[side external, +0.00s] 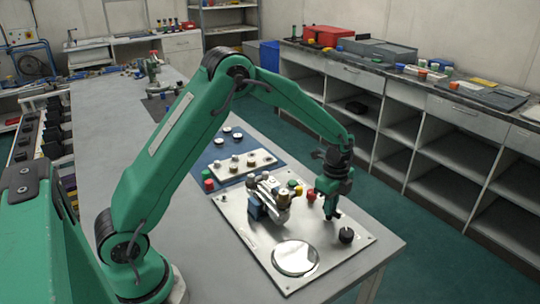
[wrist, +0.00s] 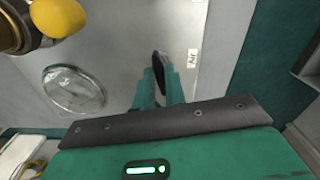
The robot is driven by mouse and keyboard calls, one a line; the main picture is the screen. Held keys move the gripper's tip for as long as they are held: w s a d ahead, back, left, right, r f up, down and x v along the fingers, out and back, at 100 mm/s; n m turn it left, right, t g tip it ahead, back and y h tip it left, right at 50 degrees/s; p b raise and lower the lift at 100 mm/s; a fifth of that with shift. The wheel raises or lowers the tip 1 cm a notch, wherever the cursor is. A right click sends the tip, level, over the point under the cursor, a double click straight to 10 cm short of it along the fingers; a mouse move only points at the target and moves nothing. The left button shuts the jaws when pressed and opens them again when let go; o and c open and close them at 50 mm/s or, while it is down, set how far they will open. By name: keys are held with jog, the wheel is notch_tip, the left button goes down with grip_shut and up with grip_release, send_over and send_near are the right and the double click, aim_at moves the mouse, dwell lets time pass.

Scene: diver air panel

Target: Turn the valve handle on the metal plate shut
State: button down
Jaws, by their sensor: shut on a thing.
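The metal plate (side external: 240,222) lies flat on the bench. My gripper (side external: 330,214) points down over its right part, right of the valve cluster (side external: 268,192). In the wrist view my gripper (wrist: 166,86) has its fingers close together around a dark, narrow handle (wrist: 160,62), whose tip shows beyond them. The handle stands near a small white label (wrist: 193,58). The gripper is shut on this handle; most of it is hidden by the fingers. In the side view the fingers hide it, and its exact angle cannot be told.
A black round knob (side external: 346,236) stands on the plate just right of my gripper. A shiny round disc (side external: 296,258) lies at the plate's front. Red (side external: 311,195) and yellow knobs (wrist: 58,16) sit close by. A smaller pale panel (side external: 240,166) lies behind.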

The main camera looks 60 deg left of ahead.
jog(key=shift+m, duration=1)
jog(key=c, duration=1.5)
grip_release()
jog(key=shift+o, duration=0.2)
jog(key=shift+r, duration=0.1)
jog(key=shift+r, duration=3.85)
